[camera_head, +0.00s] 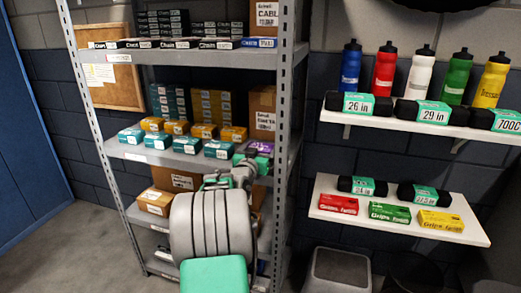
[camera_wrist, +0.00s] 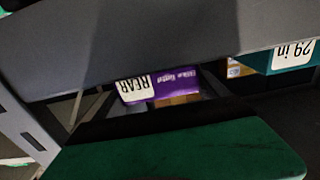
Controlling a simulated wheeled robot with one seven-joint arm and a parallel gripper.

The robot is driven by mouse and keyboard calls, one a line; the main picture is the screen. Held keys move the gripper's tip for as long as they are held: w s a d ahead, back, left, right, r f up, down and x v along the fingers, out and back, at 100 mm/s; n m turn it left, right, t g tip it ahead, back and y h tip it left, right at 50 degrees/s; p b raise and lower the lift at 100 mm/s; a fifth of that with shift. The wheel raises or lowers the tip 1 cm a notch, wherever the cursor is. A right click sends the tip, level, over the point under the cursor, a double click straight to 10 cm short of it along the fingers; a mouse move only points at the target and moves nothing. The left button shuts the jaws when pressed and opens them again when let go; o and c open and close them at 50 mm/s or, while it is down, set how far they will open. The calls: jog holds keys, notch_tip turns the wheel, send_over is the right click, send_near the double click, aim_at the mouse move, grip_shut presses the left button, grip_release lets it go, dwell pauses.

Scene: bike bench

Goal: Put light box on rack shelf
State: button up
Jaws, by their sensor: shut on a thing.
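The light box (camera_head: 261,147) is small and purple, at the right end of the rack's middle shelf (camera_head: 170,157). It also shows in the wrist view (camera_wrist: 178,82), upside down, with a white "REAR" label. My gripper (camera_head: 250,160) reaches in at that shelf's front edge and is shut on the light box. My arm hides part of the rack below. I cannot tell whether the box touches the shelf surface.
Teal boxes (camera_head: 186,145) and orange boxes (camera_head: 203,131) stand left of the light box. A tall brown carton (camera_head: 262,112) is behind it. The rack's right front post (camera_head: 284,120) is close on the right. Wall shelves (camera_head: 400,123) with bottles stand farther right.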

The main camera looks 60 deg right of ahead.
jog(key=shift+f, duration=0.2)
jog(key=o, duration=1.2)
jog(key=shift+c, duration=0.2)
jog(key=shift+r, duration=0.2)
jog(key=shift+a, duration=0.25)
jog(key=s+a, duration=0.2)
jog(key=a, duration=0.9)
jog(key=w+a+f+n+t+y, duration=0.3)
jog(key=w+a+f+y, duration=0.25)
jog(key=w+a, duration=0.55)
jog(key=w+a+f+n+y, duration=0.2)
jog(key=a+f+n+y, duration=0.1)
jog(key=a, duration=0.6)
jog(key=w+a+f+n+y, duration=0.1)
jog(key=a+f+n+y, duration=0.15)
jog(key=a, duration=0.75)
jog(key=s+a+f+n+g+y, duration=0.1)
jog(key=s+a+f+n+y, duration=0.1)
jog(key=a, duration=0.9)
jog(key=s+a+f+n+g+y, duration=0.2)
jog(key=s+a+n+y, duration=0.2)
jog(key=s+a, duration=0.4)
jog(key=a+n, duration=0.1)
jog(key=a, duration=0.2)
jog(key=shift+s+a+f+n+y, duration=0.25)
jog(key=shift+n+y, duration=0.1)
jog(key=shift+y, duration=0.05)
